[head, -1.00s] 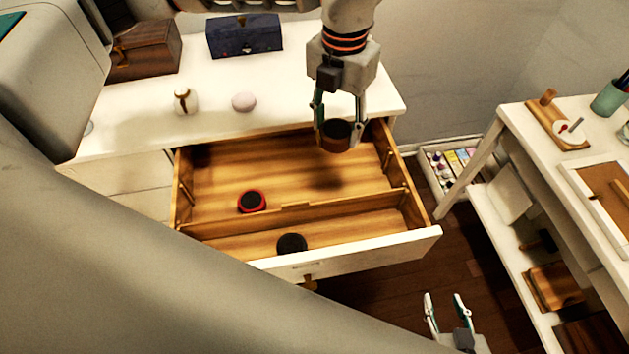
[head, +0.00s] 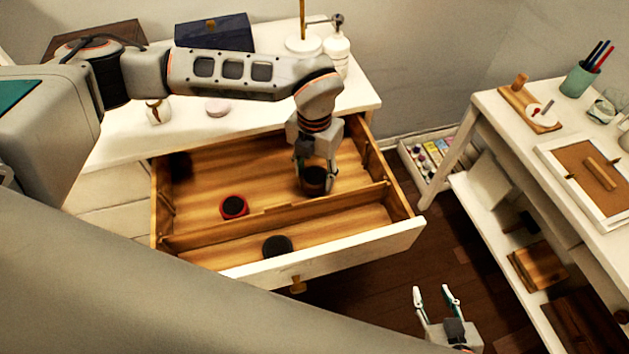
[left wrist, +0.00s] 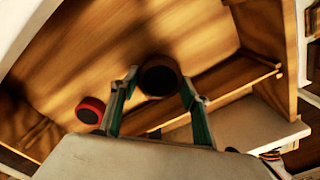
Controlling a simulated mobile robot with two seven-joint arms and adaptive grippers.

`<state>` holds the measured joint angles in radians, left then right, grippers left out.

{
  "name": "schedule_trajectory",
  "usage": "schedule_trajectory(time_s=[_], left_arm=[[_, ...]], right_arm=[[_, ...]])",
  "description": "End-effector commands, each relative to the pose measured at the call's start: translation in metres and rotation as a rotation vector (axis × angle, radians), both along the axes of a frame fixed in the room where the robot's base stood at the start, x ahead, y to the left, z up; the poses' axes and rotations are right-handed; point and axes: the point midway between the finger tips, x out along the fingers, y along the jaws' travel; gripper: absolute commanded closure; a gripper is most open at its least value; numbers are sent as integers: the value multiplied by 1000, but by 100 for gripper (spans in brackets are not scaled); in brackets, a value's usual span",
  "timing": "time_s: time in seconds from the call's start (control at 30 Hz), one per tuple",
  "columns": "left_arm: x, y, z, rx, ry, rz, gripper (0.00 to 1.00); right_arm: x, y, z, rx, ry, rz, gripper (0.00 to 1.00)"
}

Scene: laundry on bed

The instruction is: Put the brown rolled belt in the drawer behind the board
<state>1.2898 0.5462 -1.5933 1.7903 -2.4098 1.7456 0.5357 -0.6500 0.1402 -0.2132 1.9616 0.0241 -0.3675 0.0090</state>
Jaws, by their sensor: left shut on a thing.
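The brown rolled belt (head: 314,184) is between the fingers of my left gripper (head: 315,172), which is shut on it. It is low in the drawer (head: 335,249), on the far side of the dividing board (head: 285,207), near the right end of the rear compartment. In the left wrist view, the belt (left wrist: 158,76) shows between the fingertips, with the board (left wrist: 232,82) to its right. I cannot tell whether the belt touches the drawer floor. My right gripper (head: 438,296) is open and empty in front of the drawer, to the right.
A red-and-black roll (head: 234,207) lies in the rear compartment, left of the belt. A black roll (head: 277,246) lies in the front compartment. A blue box (head: 215,33), a pink round object (head: 218,107) and bottles stand on the dresser. A white table (head: 480,110) stands at right.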

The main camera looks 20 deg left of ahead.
Motion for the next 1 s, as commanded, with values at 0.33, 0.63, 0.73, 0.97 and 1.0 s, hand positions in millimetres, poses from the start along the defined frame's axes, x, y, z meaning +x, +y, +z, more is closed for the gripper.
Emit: schedule_trajectory(time_s=[0.33,0.63,0.73,0.97,1.0], left_arm=[[0,0,-39,0,0,0,79],[0,0,-41,0,1,0,79],[-1,0,-42,0,1,0,39],[-1,0,-41,0,1,0,38],[-1,0,-41,0,1,0,38]], right_arm=[[0,0,-3,0,1,-1,60],[0,0,-4,0,1,-1,60],[0,0,-4,0,1,-1,60],[0,0,-4,0,1,-1,60],[0,0,-3,-1,1,-1,60]])
